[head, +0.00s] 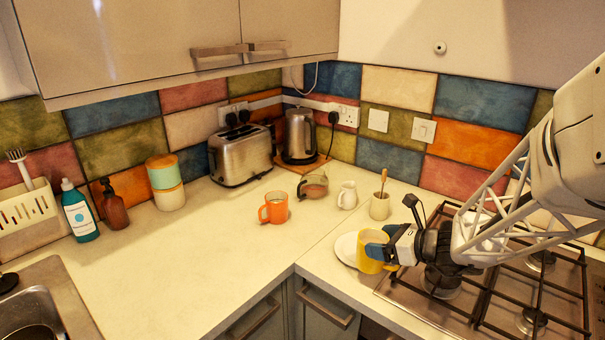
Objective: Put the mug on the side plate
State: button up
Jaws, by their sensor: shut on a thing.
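A yellow mug (369,262) is upright at the right side of the white side plate (345,247). It covers the plate's right part. I cannot tell whether the mug's base touches the plate or is slightly above it. My gripper (389,248) comes in from the right and is shut on the mug at its right side. The mug's handle is not clearly visible behind the fingers.
An orange mug (274,207), glass jug (313,187), small white jug (348,195) and cream pot with a spoon (380,206) stand behind and left. The hob (490,285) lies right, under my arm. The left counter (190,260) is clear in front.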

jog(key=w+d, duration=0.1)
jog(key=w, duration=0.9)
jog(key=shift+w+f, duration=0.15)
jog(key=shift+f, duration=0.3)
jog(key=shift+f, duration=0.1)
jog(key=shift+f, duration=1.65)
jog(key=shift+f, duration=0.15)
jog(key=o, duration=1.5)
jog(key=shift+o, duration=0.2)
